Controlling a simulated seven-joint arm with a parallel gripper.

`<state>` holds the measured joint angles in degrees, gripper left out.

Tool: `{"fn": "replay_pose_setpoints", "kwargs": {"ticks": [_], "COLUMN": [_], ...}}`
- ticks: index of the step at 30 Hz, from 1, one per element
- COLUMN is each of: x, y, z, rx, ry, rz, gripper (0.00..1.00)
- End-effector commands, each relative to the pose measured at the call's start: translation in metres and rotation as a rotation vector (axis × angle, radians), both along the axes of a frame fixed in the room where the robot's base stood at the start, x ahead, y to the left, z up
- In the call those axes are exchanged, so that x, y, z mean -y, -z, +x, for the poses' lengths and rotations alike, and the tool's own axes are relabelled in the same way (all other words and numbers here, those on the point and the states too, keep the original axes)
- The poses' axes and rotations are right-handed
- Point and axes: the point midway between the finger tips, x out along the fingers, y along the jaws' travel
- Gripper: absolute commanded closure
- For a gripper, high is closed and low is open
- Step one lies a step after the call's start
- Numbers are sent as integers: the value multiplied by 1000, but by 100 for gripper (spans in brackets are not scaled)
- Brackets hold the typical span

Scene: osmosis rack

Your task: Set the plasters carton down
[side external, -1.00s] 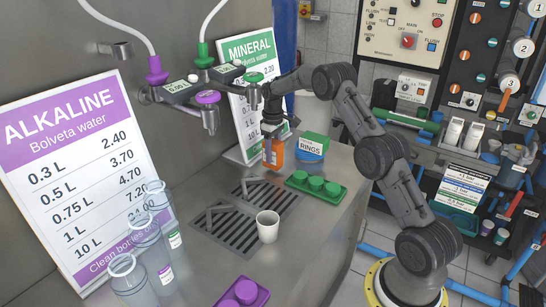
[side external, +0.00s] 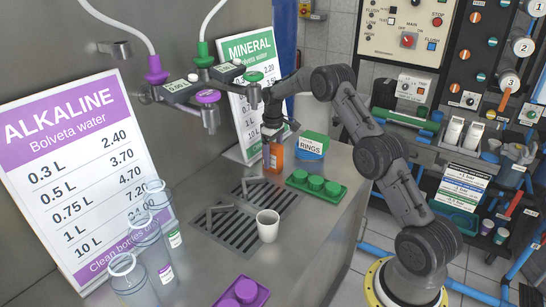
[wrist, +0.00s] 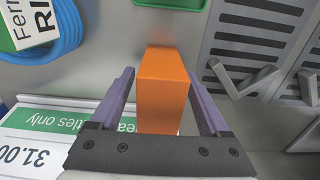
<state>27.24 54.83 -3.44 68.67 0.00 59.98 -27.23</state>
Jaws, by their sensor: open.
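The plasters carton, an orange box (side external: 273,157), stands upright on the metal counter in front of the mineral price board in the side view. In the wrist view the carton (wrist: 161,85) sits between the two fingers of my gripper (wrist: 160,75), with a gap visible on each side. My gripper (side external: 274,142) is open and still around the carton's upper part. The carton's label is not readable in either view.
A green-and-white RINGS box with a blue coil (side external: 312,146) stands to the right. A green tray of caps (side external: 316,184) is in front, a slotted drain grate (side external: 235,236) with handles front-left, and a white cup (side external: 267,226) nearer. The mineral board (side external: 243,90) is close behind.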

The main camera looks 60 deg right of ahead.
Motion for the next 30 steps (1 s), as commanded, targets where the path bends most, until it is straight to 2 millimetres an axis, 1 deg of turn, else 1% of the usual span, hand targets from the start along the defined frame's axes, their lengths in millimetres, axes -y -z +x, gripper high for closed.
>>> {"fn": "replay_pose_setpoints", "kwargs": {"ticks": [5,12,18,21,24,30], "x": [0,1,0,0,0,0], "y": [-19,-69,-104,-114,-120,-123], "z": [1,1,1,1,0,0], "rx": [3,5,3,2,2,0], "ry": [0,0,0,0,0,0], "rz": [-1,-2,-2,-1,-1,0], "gripper": [21,21,21,21,21,21]}}
